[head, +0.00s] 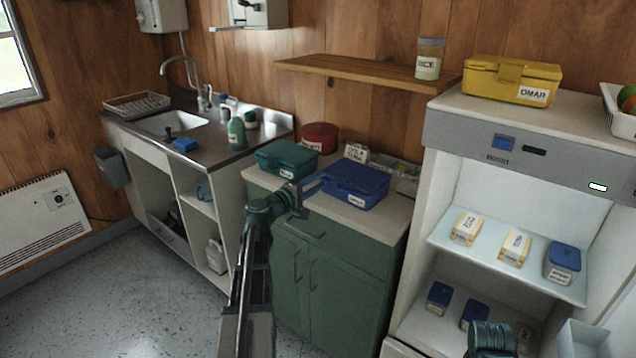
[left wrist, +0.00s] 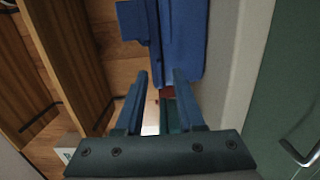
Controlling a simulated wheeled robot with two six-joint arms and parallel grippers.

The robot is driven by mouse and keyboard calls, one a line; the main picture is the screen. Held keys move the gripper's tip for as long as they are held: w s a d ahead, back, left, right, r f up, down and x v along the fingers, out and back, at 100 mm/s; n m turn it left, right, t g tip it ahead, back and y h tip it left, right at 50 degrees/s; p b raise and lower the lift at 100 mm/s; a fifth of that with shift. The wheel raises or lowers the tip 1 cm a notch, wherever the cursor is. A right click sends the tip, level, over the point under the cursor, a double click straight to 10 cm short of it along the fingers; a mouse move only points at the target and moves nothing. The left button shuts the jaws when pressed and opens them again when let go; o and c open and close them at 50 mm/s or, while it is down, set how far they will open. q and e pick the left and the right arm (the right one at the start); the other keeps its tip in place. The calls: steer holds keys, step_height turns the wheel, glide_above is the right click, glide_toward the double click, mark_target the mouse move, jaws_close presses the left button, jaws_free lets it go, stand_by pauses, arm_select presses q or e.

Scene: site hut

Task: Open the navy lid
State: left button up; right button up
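The blue box with the navy lid (head: 358,180) stands on the pale top of the green cabinet, and its lid looks shut. A white label is on its front. In the left wrist view the blue box (left wrist: 183,40) fills the top middle, just beyond my fingertips. My left gripper (head: 307,187) is at the box's left front side in the head view. In the left wrist view its two fingers (left wrist: 160,80) are apart with nothing held between them. I cannot tell whether a finger touches the box. My right gripper is out of view; only part of that arm shows at the bottom right.
A teal box (head: 287,158) stands left of the navy-lidded box, with a red container (head: 320,137) behind. A wooden shelf (head: 350,70) hangs above. The open white fridge (head: 520,190) stands at right, a yellow box (head: 510,80) on top. The floor at left is clear.

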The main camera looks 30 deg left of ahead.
arm_select(q)
steer(key=shift+w, duration=0.2)
jaws_close()
stand_by(1.4)
